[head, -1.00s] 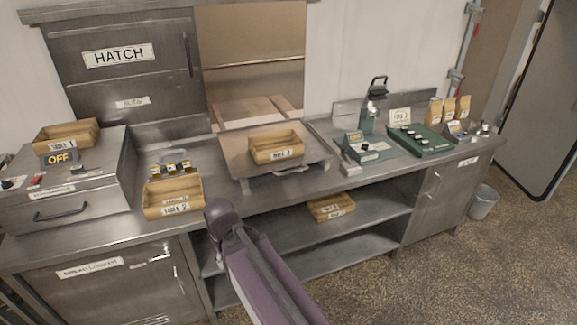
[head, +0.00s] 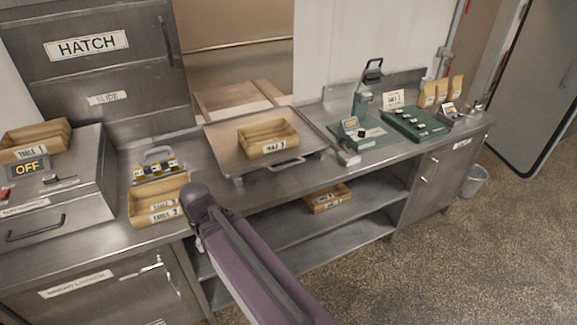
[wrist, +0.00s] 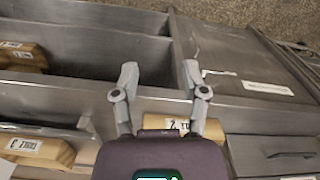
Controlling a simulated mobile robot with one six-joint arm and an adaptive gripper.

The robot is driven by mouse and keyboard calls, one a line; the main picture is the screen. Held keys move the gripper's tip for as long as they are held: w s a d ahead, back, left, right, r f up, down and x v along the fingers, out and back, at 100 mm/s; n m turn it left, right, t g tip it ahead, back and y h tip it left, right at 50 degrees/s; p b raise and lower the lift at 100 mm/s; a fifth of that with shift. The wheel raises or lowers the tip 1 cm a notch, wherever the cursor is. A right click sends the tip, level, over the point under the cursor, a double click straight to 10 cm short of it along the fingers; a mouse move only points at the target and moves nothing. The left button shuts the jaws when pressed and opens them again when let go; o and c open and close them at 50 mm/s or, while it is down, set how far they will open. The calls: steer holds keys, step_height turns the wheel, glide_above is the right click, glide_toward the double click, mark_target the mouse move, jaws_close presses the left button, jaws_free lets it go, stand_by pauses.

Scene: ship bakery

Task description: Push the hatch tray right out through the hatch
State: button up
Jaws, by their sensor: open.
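The hatch tray (head: 222,155) is a flat metal tray with a front handle. It lies on the counter in front of the open hatch (head: 238,65). A wooden box (head: 268,139), its label seeming to end in 3, sits on it. In the wrist view this box (wrist: 40,150) is at lower left. My gripper (wrist: 160,66) is open and empty, its fingers pointing towards the counter's front edge. It is to the side of the tray, near the box labelled 2 (wrist: 180,127), which the right finger partly overlaps. The head view shows my arm but not the fingers.
The TABLE 2 box (head: 158,203) stands on the counter left of the tray. A metal appliance marked OFF (head: 60,190) is further left, with another box (head: 35,140) on top. Green equipment (head: 415,124) is at right. A box (head: 328,197) sits on the shelf below.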

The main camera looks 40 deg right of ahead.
steer(key=shift+a, duration=0.25)
steer(key=w+d+f+m+t+y+b, duration=0.2)
steer(key=w+d+m+t+b, duration=0.25)
steer(key=d, duration=0.35)
steer(key=w+d+f+m+t+y+b, duration=0.2)
steer(key=w+d+m+t+b, duration=0.3)
steer(key=d, duration=0.4)
steer(key=s+d+m+t+h+b, duration=0.1)
steer(key=d+m+t+h+b, duration=0.1)
steer(key=d, duration=0.5)
steer(key=s+d+r+m+t+h+b, duration=0.1)
steer(key=s+d+m+h+b, duration=0.1)
steer(key=d+m, duration=0.3)
steer(key=s+d+m+t+h+b, duration=0.2)
steer(key=d+m+h+b, duration=0.1)
steer(key=d, duration=0.8)
steer(key=shift+d+r+m+t+h+b, duration=0.2)
steer(key=shift+r+m+t+h+b, duration=0.15)
steer(key=shift+m, duration=0.2)
